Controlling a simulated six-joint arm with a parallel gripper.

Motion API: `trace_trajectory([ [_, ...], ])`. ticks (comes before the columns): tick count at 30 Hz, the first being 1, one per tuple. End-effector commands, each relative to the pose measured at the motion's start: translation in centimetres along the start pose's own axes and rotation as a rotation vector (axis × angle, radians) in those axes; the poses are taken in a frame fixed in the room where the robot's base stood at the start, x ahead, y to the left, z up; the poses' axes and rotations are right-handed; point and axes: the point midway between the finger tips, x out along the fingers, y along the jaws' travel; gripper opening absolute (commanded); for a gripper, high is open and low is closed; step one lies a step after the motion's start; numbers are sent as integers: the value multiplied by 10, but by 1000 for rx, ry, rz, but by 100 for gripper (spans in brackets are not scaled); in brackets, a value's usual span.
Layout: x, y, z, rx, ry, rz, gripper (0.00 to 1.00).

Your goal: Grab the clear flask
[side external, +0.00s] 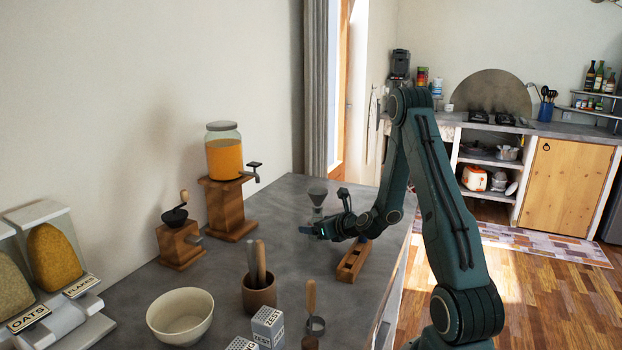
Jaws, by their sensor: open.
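A small clear, greyish glass vessel that looks like the flask (318,197) stands upright toward the far end of the grey counter. Its upper part shows above my gripper, and its lower part is partly hidden behind it. My gripper (307,231) is open, with its fingers pointing left, low over the counter. It overlaps the foot of the flask in the side view. I cannot tell whether it touches the flask, and nothing shows held between the fingers.
A wooden block (351,264) lies under my wrist. Left are a wooden grinder (181,246) and a juice dispenser on a wooden stand (227,212). In front are a cream bowl (180,318), a utensil pot (259,297) and a ZEST box (268,328). Mid-counter is clear.

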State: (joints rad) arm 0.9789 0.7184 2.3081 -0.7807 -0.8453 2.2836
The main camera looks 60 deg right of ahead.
Motion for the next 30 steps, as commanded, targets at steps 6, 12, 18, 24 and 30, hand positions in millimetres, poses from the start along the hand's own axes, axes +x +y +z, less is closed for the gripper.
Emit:
trace_trajectory([
  [6,21,0,0,-1,0,1,77],
  [12,26,0,0,-1,1,0,77],
  [18,26,0,0,0,1,0,77],
  [24,25,0,0,0,1,0,77],
  [30,25,0,0,0,0,0,40],
])
